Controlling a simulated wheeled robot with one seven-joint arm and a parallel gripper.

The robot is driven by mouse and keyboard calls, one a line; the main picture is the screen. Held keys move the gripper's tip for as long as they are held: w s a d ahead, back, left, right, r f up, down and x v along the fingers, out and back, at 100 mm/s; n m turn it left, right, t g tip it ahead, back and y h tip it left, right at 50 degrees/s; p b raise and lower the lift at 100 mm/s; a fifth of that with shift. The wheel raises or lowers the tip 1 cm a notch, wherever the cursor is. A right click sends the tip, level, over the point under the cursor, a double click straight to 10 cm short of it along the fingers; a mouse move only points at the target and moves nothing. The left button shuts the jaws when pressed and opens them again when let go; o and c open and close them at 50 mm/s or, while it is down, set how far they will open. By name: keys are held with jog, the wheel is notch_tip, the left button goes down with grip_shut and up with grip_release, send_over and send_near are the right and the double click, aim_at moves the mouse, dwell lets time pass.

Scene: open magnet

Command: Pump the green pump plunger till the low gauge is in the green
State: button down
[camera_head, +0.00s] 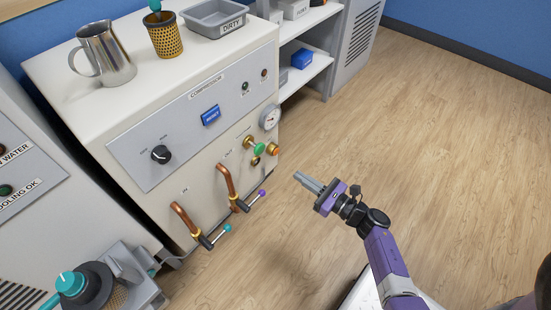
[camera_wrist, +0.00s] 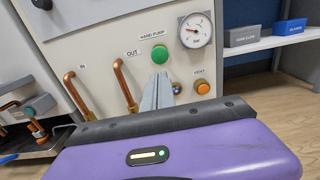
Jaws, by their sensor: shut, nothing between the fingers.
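The green pump plunger (camera_head: 259,150) sticks out from the compressor's front panel on a brass stem. In the wrist view the plunger (camera_wrist: 160,54) shows as a round green knob under a HAND PUMP label. The round white gauge (camera_head: 270,117) is above and right of it; in the wrist view the gauge (camera_wrist: 194,30) shows a small green arc, but the needle reading is too small to tell surely. My gripper (camera_head: 305,181) is shut and empty, in front of the panel, apart from the plunger. In the wrist view its fingertips (camera_wrist: 161,77) appear just below the plunger.
An orange VENT knob (camera_wrist: 203,88) is below right of the plunger. Two copper pipes (camera_head: 226,182) with valve handles stand to its left. Open floor lies to the right.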

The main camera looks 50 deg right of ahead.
aim_at(261, 150)
jog(key=w, duration=0.4)
jog(key=w+b, duration=0.1)
jog(key=w, duration=0.4)
jog(key=w+b, duration=0.1)
jog(key=w, duration=0.4)
jog(key=shift+a, duration=0.25)
jog(key=shift+b, duration=0.3)
jog(key=w+b, duration=0.2)
jog(key=w, duration=0.1)
jog(key=shift+w+a+f, duration=0.1)
jog(key=shift+f, duration=0.05)
jog(key=shift+w+r, duration=0.2)
